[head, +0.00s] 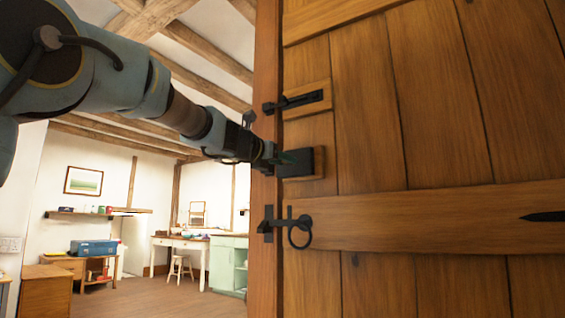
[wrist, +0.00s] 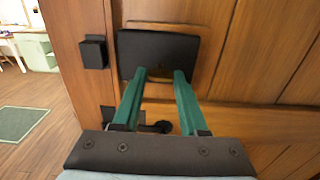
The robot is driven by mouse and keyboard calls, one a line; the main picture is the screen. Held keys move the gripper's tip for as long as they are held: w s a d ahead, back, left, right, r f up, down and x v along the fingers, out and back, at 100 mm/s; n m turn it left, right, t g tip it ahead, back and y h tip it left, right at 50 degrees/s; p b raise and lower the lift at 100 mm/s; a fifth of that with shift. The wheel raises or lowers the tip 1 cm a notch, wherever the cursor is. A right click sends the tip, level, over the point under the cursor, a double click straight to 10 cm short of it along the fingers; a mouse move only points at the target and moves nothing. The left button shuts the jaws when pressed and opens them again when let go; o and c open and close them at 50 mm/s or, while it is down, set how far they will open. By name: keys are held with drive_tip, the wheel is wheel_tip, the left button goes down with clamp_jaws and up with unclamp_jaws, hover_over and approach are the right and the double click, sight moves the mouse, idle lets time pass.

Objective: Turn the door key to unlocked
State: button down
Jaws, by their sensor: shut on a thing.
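The wooden door (head: 440,120) fills the right of the head view. A black lock box (head: 304,162) sits on its edge, and it shows in the wrist view (wrist: 168,50) ahead of my fingers. My gripper (head: 284,157) reaches the lock box from the left. In the wrist view my gripper (wrist: 160,76) has its two green fingertips against the lower front of the box, shut on the door key. The key itself is too small and covered to make out, so its angle cannot be told.
A black bolt (head: 300,101) is above the lock and a ring latch (head: 298,232) below it. The door edge and frame stand left of the lock, with a black keeper (wrist: 94,52). Beyond lies an open room with a desk (head: 180,243).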

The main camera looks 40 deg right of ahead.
drive_tip(key=shift+c, duration=2.2)
unclamp_jaws()
drive_tip(key=b+v, duration=0.1)
drive_tip(key=v, duration=0.9)
drive_tip(key=shift+a, duration=0.35)
